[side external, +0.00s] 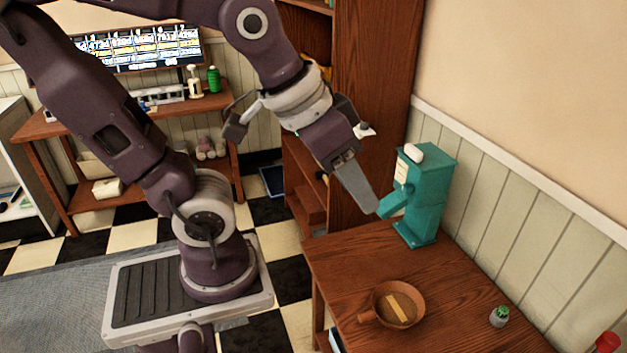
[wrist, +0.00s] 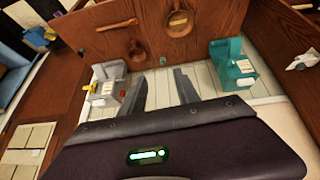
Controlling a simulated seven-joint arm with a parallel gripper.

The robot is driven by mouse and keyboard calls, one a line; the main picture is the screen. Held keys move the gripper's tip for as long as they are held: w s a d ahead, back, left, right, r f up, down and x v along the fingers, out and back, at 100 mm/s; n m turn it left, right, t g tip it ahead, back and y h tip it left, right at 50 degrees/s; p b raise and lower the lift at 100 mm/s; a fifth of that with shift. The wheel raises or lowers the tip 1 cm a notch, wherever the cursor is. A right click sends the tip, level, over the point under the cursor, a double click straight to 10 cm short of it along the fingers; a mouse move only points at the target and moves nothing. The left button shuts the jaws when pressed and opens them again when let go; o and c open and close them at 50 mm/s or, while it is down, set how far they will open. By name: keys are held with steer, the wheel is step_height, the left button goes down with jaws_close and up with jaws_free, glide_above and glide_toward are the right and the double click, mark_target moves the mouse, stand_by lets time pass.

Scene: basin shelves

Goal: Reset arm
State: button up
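My gripper (side external: 368,202) hangs in the air above the wooden table (side external: 455,275), pointing down and to the right in the side view. In the wrist view its two dark fingers (wrist: 160,88) stand apart with nothing between them. The gripper is open and empty. In the side view its tip overlaps the spout side of a teal dispenser (side external: 426,210). The wrist view shows the dispenser (wrist: 232,66) to the right of the fingers, apart from them.
A brown handled bowl (side external: 416,293) holding a light strip and a small green-topped can (side external: 499,317) stand on the table. A red object (side external: 607,342) is at the right edge. A tall wooden bookcase (side external: 372,75) stands behind my gripper. The wrist view also shows a grey machine (wrist: 107,87).

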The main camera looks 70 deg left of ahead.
steer(key=shift+y, duration=0.4)
steer(key=s, duration=0.1)
steer(key=s+a, duration=0.1)
steer(key=s, duration=0.1)
steer(key=s+a, duration=0.1)
steer(key=s, duration=0.1)
steer(key=shift+s, duration=0.1)
